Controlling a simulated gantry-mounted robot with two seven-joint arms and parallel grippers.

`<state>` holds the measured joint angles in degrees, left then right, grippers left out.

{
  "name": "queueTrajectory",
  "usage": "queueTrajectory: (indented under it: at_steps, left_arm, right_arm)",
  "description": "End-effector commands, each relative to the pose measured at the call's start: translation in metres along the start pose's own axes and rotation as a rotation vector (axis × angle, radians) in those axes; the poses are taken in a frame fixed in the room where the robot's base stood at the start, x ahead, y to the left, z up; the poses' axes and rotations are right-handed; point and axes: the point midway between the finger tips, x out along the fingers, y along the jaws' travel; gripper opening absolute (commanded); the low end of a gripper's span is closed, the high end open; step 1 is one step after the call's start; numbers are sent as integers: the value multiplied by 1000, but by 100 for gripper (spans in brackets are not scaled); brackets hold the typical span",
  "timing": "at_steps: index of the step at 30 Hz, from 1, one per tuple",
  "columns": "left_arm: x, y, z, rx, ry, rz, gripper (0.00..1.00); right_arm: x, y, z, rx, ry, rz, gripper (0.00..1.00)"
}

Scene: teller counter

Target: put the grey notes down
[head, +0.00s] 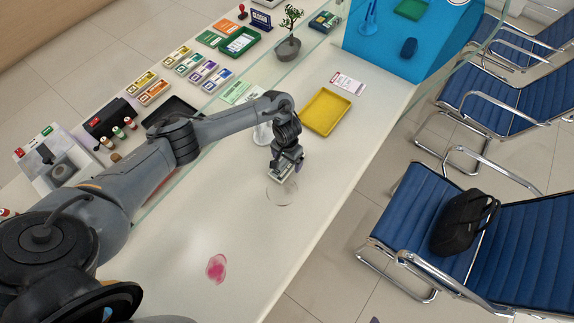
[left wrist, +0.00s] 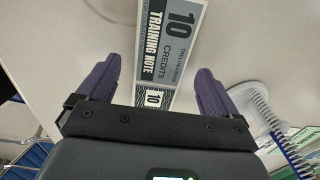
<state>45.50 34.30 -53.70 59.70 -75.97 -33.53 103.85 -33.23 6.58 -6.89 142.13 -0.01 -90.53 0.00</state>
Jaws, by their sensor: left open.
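The grey notes (left wrist: 168,42) lie between the fingers in the left wrist view, marked "10 credits training note". My left gripper (left wrist: 158,92) is open around them, with a gap showing at the left finger. In the head view the left gripper (head: 286,170) is low over the white counter (head: 290,240), and a small part of the notes (head: 279,174) shows at its fingertips. I cannot tell whether the notes rest fully on the counter. My right gripper is not in view.
A yellow tray (head: 326,111) lies beyond the gripper. A clear round outline (head: 281,205) is on the counter just in front of it. A white stand with a coiled cord (left wrist: 241,96) is close by.

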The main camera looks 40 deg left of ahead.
Motion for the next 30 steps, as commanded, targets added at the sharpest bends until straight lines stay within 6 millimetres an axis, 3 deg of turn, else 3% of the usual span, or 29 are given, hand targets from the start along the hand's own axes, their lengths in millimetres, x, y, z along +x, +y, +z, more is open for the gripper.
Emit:
queueTrajectory:
  at_steps: [4,13,26,30]
  left_arm:
    - [14,0,0,-1,0,0,94]
    - [16,0,0,1,0,0,92]
    - [16,0,0,0,0,0,27]
    - [16,0,0,0,1,0,27]
  right_arm:
    - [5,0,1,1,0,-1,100]
    - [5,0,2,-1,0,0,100]
    - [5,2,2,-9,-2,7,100]
    - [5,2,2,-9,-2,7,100]
